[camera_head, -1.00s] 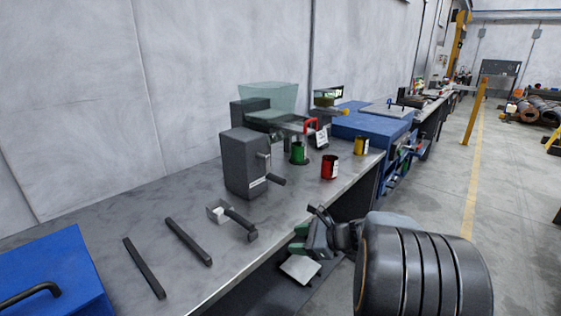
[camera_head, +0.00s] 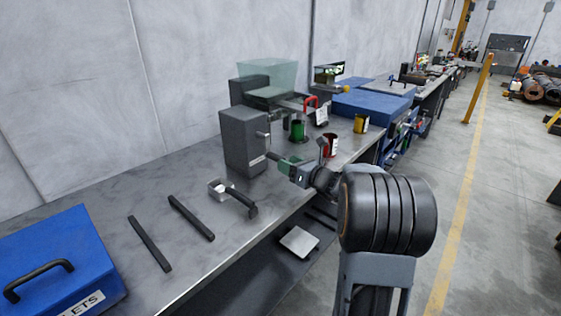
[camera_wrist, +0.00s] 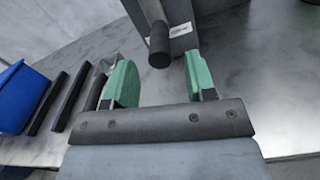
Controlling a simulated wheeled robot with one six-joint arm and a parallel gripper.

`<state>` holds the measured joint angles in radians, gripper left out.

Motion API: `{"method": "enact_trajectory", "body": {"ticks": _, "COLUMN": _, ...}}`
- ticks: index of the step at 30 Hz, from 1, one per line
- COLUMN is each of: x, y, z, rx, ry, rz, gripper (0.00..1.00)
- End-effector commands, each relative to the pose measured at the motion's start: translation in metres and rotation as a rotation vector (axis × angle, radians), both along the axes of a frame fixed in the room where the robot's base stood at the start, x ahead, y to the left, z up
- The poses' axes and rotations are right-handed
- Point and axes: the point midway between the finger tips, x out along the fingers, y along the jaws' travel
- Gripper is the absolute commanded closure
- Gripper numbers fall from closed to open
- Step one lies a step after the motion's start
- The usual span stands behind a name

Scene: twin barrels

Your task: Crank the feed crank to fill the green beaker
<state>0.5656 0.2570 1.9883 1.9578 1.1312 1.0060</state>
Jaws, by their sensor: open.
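The feed crank is on a dark grey box (camera_head: 240,145) on the bench, with a label low on its side. Its dark crank handle (camera_wrist: 158,45) sticks out toward me in the wrist view, centred between the fingers and just beyond their tips. My gripper (camera_head: 305,158) is open and empty, with green finger pads, at the bench's front edge right of the crank box. The green beaker (camera_head: 297,131) stands upright behind the gripper, below a translucent hopper (camera_head: 268,82). I cannot see its contents.
A red beaker (camera_head: 330,145) stands just behind my gripper, and a yellow beaker (camera_head: 361,124) farther right. A blue box (camera_head: 62,262) sits at the left.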

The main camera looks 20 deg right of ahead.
Motion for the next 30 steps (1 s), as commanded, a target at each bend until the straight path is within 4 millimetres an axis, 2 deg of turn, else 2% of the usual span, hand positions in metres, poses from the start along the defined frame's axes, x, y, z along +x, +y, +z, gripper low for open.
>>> {"method": "enact_trajectory", "body": {"ticks": 3, "x": 0.015, "y": 0.008, "z": 0.0, "rx": 0.0, "ry": 0.001, "rz": 0.002, "gripper": 0.49}}
{"method": "enact_trajectory", "body": {"ticks": 9, "x": 0.031, "y": 0.015, "z": 0.0, "rx": 0.0, "ry": 0.0, "rz": 0.001, "gripper": 0.49}}
{"method": "enact_trajectory", "body": {"ticks": 21, "x": 0.036, "y": 0.017, "z": 0.0, "rx": -0.001, "ry": 0.0, "rz": 0.0, "gripper": 0.49}}
{"method": "enact_trajectory", "body": {"ticks": 23, "x": 0.035, "y": 0.017, "z": 0.0, "rx": -0.001, "ry": 0.0, "rz": 0.0, "gripper": 0.53}}
{"method": "enact_trajectory", "body": {"ticks": 30, "x": 0.035, "y": 0.017, "z": 0.0, "rx": -0.001, "ry": 0.0, "rz": 0.0, "gripper": 0.76}}
